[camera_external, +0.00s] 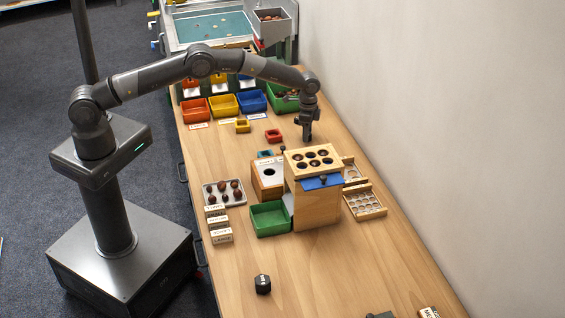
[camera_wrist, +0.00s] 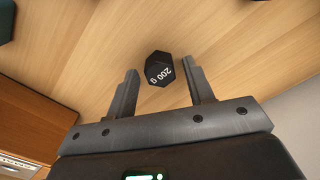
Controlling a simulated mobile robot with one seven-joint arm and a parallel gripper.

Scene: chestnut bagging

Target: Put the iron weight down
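A black six-sided iron weight marked "200 g" (camera_wrist: 160,70) shows in the wrist view against the wooden table, between the fingertips of my gripper (camera_wrist: 160,65). The fingers are spread, with a gap on each side of the weight, so I am not holding it. In the external view my gripper (camera_external: 307,137) points down low over the table, behind the wooden box with holes; the weight there cannot be made out. Another black weight (camera_external: 263,284) stands at the front of the table.
The wooden box (camera_external: 318,203) with a holed top stands just in front of my gripper. A small red tray (camera_external: 273,136) lies to the left, and a green bin (camera_external: 283,99) behind. The wall (camera_external: 420,120) is close on the right.

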